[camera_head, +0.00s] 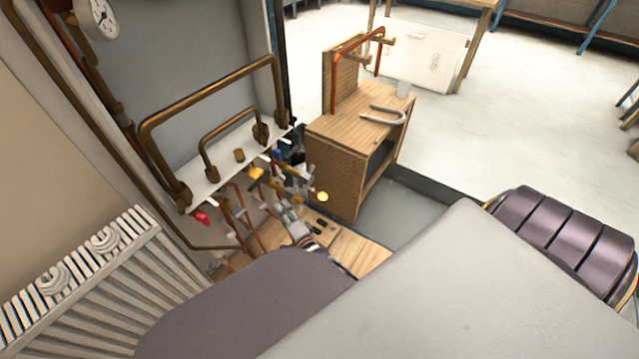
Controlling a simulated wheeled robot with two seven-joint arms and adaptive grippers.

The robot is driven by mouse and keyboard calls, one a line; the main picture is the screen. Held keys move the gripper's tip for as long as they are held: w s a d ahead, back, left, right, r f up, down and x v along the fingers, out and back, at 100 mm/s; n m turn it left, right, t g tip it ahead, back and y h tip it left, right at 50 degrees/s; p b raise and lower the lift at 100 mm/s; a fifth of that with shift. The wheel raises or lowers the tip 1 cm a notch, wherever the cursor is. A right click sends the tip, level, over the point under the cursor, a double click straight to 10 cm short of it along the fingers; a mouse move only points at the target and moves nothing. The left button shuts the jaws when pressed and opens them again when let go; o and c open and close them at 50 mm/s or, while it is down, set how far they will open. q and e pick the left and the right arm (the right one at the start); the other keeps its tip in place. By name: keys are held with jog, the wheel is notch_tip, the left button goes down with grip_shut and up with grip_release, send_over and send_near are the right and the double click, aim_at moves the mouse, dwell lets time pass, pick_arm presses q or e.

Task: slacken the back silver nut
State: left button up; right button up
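My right gripper (291,218) is at the pipe cluster low on the booth wall, above the wooden floor. Its fingers are small in the picture and merge with silver fittings, so I cannot tell whether they are open or touching anything. Silver fittings (291,170) show on the pipes just above it, partly hidden among valves and pipes. I cannot pick out the back silver nut among them. I cannot identify my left gripper in this view.
A radiator (85,262) stands at the left. Bent copper pipes (212,95) run above a white ledge (222,176). A red handle (203,218) and a yellow handle (256,173) stick out nearby. A wooden cabinet (335,158) stands to the right. The floor beyond is open.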

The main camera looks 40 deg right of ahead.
jog(key=s+p, duration=0.3)
jog(key=s, duration=0.8)
jog(key=s+f+n+g, duration=0.5)
jog(key=f+n, duration=0.5)
jog(key=s+f+n+g+y+p, duration=0.1)
jog(key=s+f+n+g, duration=0.4)
jog(key=f+n, duration=0.5)
jog(key=shift+s+n+y, duration=0.3)
jog(key=shift+s+n, duration=0.05)
jog(key=shift+n, duration=0.45)
dwell(0.4)
